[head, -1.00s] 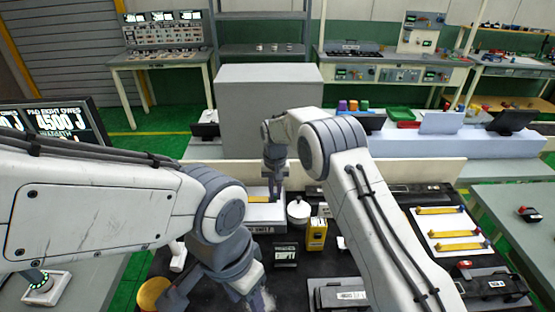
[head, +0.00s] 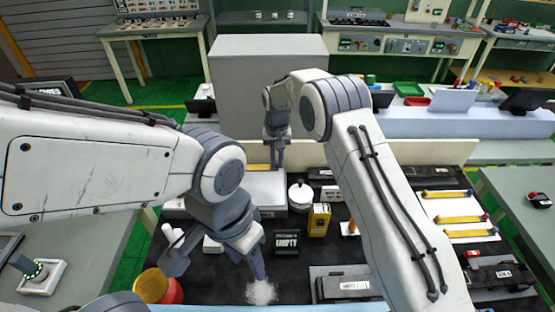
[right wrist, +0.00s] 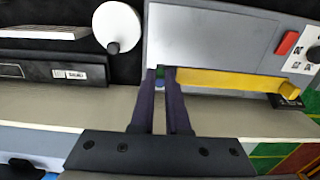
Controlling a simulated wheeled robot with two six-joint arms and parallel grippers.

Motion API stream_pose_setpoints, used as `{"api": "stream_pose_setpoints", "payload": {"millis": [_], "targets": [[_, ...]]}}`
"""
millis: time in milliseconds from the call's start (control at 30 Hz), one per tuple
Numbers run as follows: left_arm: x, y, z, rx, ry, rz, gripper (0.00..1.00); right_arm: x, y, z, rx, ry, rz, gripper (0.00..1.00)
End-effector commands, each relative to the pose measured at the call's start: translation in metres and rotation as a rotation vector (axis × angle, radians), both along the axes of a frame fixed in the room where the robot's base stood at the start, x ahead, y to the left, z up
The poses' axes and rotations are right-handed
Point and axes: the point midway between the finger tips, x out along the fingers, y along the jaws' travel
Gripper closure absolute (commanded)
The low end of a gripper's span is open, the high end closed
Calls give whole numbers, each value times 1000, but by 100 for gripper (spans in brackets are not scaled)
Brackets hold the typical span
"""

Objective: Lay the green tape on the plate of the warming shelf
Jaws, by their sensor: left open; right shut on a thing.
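The warming shelf appears to be the pale box (head: 262,184) behind the dark work surface; its grey plate (right wrist: 210,40) fills the upper middle of the right wrist view. My right gripper (right wrist: 160,78) is shut on the green end (right wrist: 161,72) of a yellow strip, the green tape (right wrist: 225,82). The strip runs right from the fingers along the plate's near edge. Whether it touches the plate is unclear. In the head view the strip (head: 257,167) shows at the shelf's back edge, beside my right gripper (head: 277,165). My left gripper (head: 215,265) is open and empty at lower left.
A white pot (head: 300,195) and a yellow box (head: 319,220) stand right of the shelf. A white tray (head: 443,207) holds yellow strips with coloured ends. A black EMPTY sign (head: 287,242) stands in front. A low cream wall (head: 400,152) runs behind the work surface.

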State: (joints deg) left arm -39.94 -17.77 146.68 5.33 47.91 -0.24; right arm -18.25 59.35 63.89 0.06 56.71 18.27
Motion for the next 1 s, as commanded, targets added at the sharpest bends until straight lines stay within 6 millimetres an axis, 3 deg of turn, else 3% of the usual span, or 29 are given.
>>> {"api": "stream_pose_setpoints", "payload": {"millis": [700,1000], "targets": [[0,0,-44,0,1,7,50,0,1,-71,0,0,1,100],[0,0,-51,0,1,7,50,0,1,-83,0,-1,1,100]]}}
